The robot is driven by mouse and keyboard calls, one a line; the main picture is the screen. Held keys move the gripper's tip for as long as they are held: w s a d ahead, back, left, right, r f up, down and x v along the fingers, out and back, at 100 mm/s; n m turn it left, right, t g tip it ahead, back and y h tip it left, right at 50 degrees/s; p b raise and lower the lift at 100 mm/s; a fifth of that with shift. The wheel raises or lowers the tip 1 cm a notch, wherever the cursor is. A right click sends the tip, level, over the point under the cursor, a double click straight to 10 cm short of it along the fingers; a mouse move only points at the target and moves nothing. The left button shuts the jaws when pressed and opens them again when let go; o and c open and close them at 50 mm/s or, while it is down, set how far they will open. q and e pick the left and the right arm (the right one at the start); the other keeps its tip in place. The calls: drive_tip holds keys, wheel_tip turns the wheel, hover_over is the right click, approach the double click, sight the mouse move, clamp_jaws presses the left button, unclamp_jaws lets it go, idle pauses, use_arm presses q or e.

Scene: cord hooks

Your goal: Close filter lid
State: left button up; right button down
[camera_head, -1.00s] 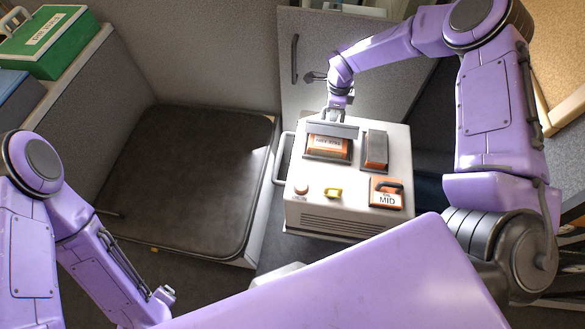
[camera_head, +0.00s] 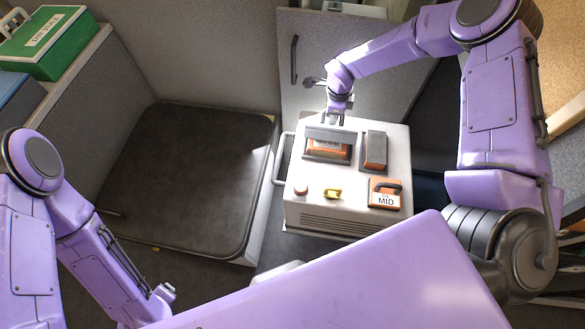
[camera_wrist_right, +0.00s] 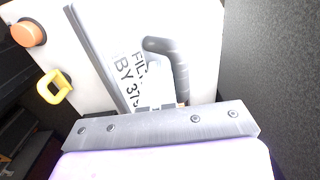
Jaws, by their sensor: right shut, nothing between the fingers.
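The filter lid (camera_head: 328,136) is a grey flap at the back left of the white machine (camera_head: 350,222). It stands tilted over an orange filter block (camera_head: 325,154) with a white label, and part of the block still shows below it. My right gripper (camera_head: 335,122) is shut and empty at the flap's back edge; I cannot tell whether it touches. In the right wrist view, the shut fingertips (camera_wrist_right: 162,107) are over the machine, near the white label (camera_wrist_right: 138,75) and a dark curved handle (camera_wrist_right: 172,65). My left arm shows at lower left, but its fingers are hidden.
Beside the lid is a second orange block with a grey top (camera_head: 375,150). An orange block marked MID (camera_head: 385,198), a yellow handle (camera_head: 333,193) and an orange knob (camera_head: 301,190) lie in front. A dark mat (camera_head: 190,180) is clear at left. A cabinet wall stands behind.

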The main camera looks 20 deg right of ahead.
drive_tip(key=shift+s+a+r+p, duration=0.35)
drive_tip(key=shift+s+r+p, duration=0.1)
drive_tip(key=shift+p, duration=0.3)
drive_tip(key=shift+s+a+r+p, duration=0.15)
drive_tip(key=shift+r+p, duration=0.25)
drive_tip(key=shift+r, duration=0.8)
drive_tip(key=shift+w+d+r+p, duration=0.2)
drive_tip(key=shift+d+r+p, duration=0.1)
drive_tip(key=shift+p, duration=0.3)
drive_tip(key=shift+w+r, duration=0.1)
drive_tip(key=shift+r, duration=0.15)
drive_tip(key=shift+a+r+p, duration=0.1)
drive_tip(key=shift+r+p, duration=0.65)
drive_tip(key=shift+r, duration=0.4)
wheel_tip(320, 180, up, 5)
drive_tip(key=p, duration=0.4)
